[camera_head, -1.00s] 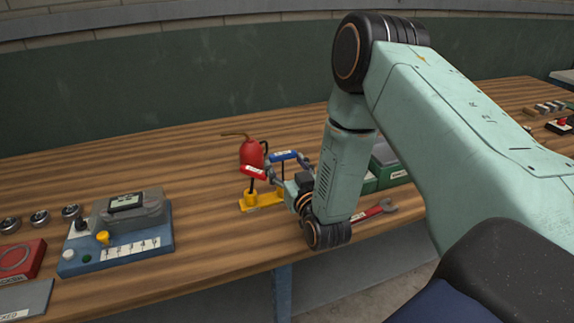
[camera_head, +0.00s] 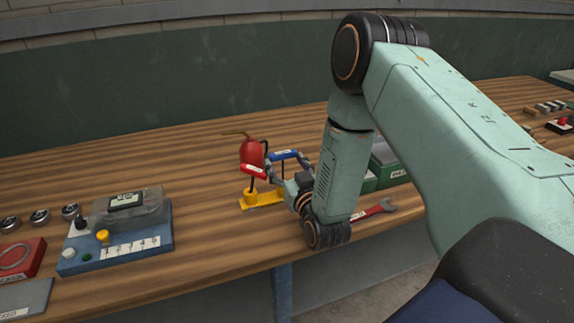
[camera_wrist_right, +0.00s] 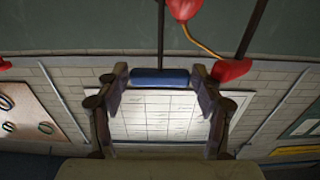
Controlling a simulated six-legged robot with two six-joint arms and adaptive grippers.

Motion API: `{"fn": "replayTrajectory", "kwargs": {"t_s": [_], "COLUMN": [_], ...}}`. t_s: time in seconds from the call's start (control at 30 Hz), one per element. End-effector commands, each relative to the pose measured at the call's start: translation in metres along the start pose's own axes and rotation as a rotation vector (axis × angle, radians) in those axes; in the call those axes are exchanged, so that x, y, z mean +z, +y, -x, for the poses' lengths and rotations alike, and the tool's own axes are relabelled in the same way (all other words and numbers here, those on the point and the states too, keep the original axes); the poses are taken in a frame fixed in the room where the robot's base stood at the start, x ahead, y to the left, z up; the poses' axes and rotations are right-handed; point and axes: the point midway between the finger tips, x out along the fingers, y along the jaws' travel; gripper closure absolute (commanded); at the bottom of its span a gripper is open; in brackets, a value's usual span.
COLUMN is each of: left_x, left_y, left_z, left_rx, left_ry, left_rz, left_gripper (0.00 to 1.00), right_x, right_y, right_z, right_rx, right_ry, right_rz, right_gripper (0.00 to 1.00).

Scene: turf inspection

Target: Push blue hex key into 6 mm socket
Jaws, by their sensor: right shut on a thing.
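The blue hex key (camera_head: 284,155) stands with its blue crossbar handle on top and its dark shaft pointing down. My right gripper (camera_head: 286,163) is shut on that handle, one finger at each end. In the right wrist view the blue handle (camera_wrist_right: 160,78) sits between the two fingertips (camera_wrist_right: 159,80). The yellow holder (camera_head: 262,201) lies on the bench below; my gripper covers its right part. The shaft's lower end is hidden, so I cannot tell whether it is in a socket. My left gripper is out of view.
A red-handled hex key (camera_head: 254,171) stands in the holder, close left of my right gripper. A red oil can (camera_head: 251,152) is behind. A red wrench (camera_head: 375,210) and green boxes (camera_head: 398,172) lie right. A blue gauge unit (camera_head: 118,245) is left, with bare bench between.

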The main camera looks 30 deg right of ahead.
Motion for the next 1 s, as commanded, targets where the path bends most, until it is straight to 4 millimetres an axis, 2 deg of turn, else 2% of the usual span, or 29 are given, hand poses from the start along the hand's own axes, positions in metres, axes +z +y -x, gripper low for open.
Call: {"fn": "replayTrajectory", "kwargs": {"t_s": [0.03,0.07,0.37,0.73,1.0], "left_x": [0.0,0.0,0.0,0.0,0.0], "left_y": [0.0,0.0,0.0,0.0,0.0], "left_z": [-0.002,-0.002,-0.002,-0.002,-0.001], "left_rx": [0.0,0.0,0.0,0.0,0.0], "left_ry": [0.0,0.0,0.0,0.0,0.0], "left_rz": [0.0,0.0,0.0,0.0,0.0], "left_gripper": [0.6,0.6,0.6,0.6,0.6], "right_x": [0.013,0.013,0.013,0.013,0.007], "right_y": [-0.001,-0.001,-0.001,-0.001,-0.001], "right_z": [0.005,0.005,0.005,0.008,0.046], "right_rx": [-0.006,-0.006,-0.006,-0.005,-0.004], "right_ry": [-0.034,-0.034,-0.035,-0.036,-0.02], "right_rz": [0.009,0.009,0.01,0.01,0.006], "right_gripper": [0.65,0.32,0.07,0.06,0.06]}}
